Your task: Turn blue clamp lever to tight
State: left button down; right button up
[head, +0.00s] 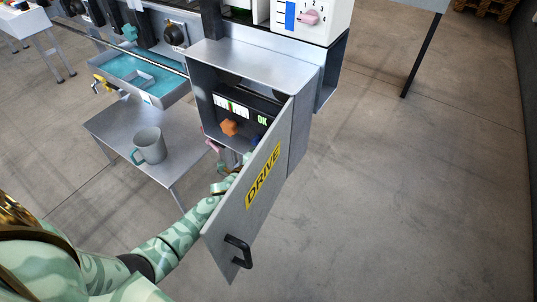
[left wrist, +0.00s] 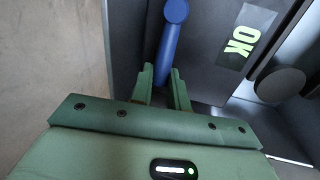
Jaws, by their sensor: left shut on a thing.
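The blue clamp lever (left wrist: 170,42) shows in the left wrist view as a rod with a rounded end, running down between the fingers of my left gripper (left wrist: 163,76). The fingers are closed around its lower part. My right gripper is in neither view.
An OK display (left wrist: 246,36) glows beside the lever and also shows inside the cabinet, near an orange knob (head: 229,127). A dark round knob (left wrist: 281,85) is close to the gripper's right. A grey mug (head: 150,146) stands on a metal table (head: 111,128) left of my arm.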

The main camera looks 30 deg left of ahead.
pick_arm(q)
jog(key=shift+f, duration=0.1)
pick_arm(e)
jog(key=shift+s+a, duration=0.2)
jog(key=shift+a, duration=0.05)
pick_arm(q)
jog(key=c, duration=1.3)
grip_release()
jog(key=shift+c, duration=0.2)
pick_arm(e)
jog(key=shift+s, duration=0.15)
